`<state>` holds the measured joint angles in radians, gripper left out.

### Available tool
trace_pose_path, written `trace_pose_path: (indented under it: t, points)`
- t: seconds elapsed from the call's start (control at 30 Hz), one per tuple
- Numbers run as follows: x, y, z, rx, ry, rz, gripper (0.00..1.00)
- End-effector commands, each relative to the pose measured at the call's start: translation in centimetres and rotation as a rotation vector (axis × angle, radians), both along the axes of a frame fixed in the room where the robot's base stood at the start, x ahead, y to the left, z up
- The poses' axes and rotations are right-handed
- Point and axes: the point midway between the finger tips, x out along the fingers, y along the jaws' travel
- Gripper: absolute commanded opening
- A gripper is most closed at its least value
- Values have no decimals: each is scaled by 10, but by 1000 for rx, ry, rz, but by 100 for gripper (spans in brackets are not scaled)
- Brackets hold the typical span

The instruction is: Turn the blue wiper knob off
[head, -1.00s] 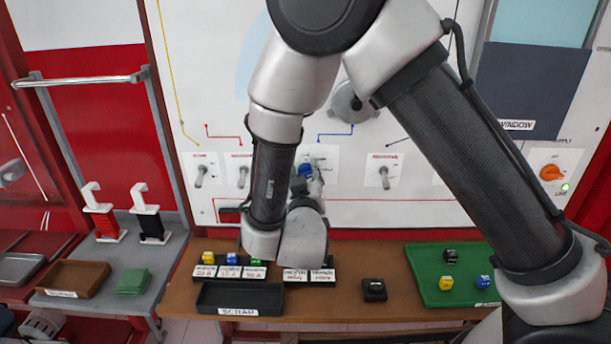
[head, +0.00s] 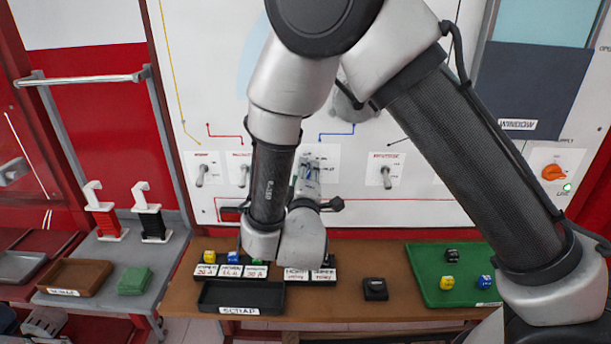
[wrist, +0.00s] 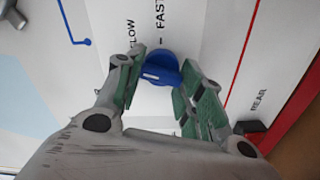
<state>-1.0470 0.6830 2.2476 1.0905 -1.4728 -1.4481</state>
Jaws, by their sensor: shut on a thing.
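The blue wiper knob (wrist: 165,67) is on the white panel, between the green-padded fingers of my gripper (wrist: 158,82) in the wrist view. The fingers are shut on its raised bar. A white mark shows near the bar's left end in that view. The printed words FAST (wrist: 160,18) and part of another, ending in LOW, are beside the knob. In the head view my gripper (head: 308,174) reaches the panel and mostly hides the knob. The knob's exact setting is hard to read.
Grey toggle switches (head: 201,175) and (head: 386,176) flank the knob on the panel. An orange rotary switch (head: 553,172) is at right. Below are a black scrap tray (head: 240,297), labelled fuse holders and a green tray (head: 430,290) on the brown bench.

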Motion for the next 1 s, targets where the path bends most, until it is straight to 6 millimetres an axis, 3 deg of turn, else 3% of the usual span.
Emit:
trace_pose_path:
  t: [0.43,1.0]
  points:
    - [0,1,-2,-270,12,2,14]
    - [-1,1,-3,-328,15,2,14]
